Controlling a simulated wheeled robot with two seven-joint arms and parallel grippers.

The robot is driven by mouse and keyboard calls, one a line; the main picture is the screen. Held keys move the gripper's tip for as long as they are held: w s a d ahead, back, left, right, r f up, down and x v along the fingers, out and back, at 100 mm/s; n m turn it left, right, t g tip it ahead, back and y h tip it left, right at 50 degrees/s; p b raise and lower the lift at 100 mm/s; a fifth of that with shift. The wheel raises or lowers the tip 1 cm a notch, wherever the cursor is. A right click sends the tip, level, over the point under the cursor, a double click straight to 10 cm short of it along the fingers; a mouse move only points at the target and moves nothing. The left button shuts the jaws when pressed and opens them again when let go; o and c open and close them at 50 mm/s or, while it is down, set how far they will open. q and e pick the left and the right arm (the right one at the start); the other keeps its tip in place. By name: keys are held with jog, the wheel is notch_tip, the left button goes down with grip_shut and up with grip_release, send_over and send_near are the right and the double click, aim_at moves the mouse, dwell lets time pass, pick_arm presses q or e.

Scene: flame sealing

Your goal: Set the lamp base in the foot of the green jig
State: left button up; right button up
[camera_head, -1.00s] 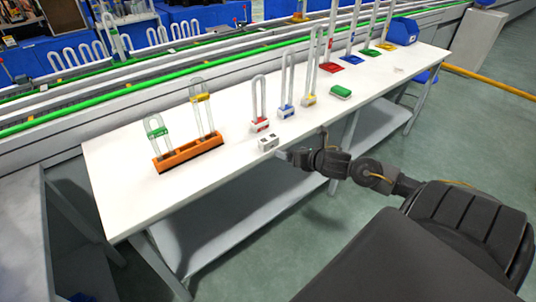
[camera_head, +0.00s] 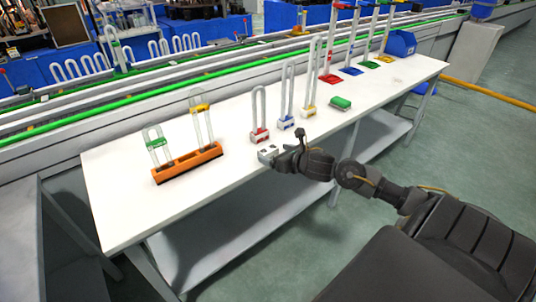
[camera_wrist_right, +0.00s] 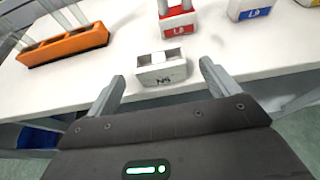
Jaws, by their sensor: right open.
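The lamp base, a small white block with two openings on top (camera_head: 266,153), stands near the table's front edge. The green jig (camera_head: 370,64), a green foot with a tall post, stands farther right along the table. My left gripper is not in view.
An orange rack (camera_head: 188,163) with two tubes stands at the left. Tubes with red (camera_head: 260,135), blue (camera_head: 285,123) and yellow (camera_head: 308,111) bases stand behind the white base. Red (camera_head: 330,78), blue (camera_head: 350,71) and yellow (camera_head: 386,58) jigs flank the green one.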

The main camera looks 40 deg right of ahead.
aim_at(272, 151)
jog(key=shift+w, duration=0.35)
jog(key=p+x, duration=0.1)
jog(key=x, duration=0.2)
jog(key=shift+w+f, duration=0.2)
jog(key=shift+w, duration=0.15)
jog(key=shift+w+d+f, duration=0.1)
jog(key=shift+w+f, duration=0.05)
jog(key=shift+w, duration=0.2)
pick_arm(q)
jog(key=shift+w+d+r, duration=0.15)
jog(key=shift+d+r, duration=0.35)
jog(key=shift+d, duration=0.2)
pick_arm(e)
jog(key=shift+c, duration=1.1)
jog(key=c, duration=0.9)
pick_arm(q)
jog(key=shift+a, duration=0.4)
pick_arm(e)
jog(key=shift+c, duration=0.2)
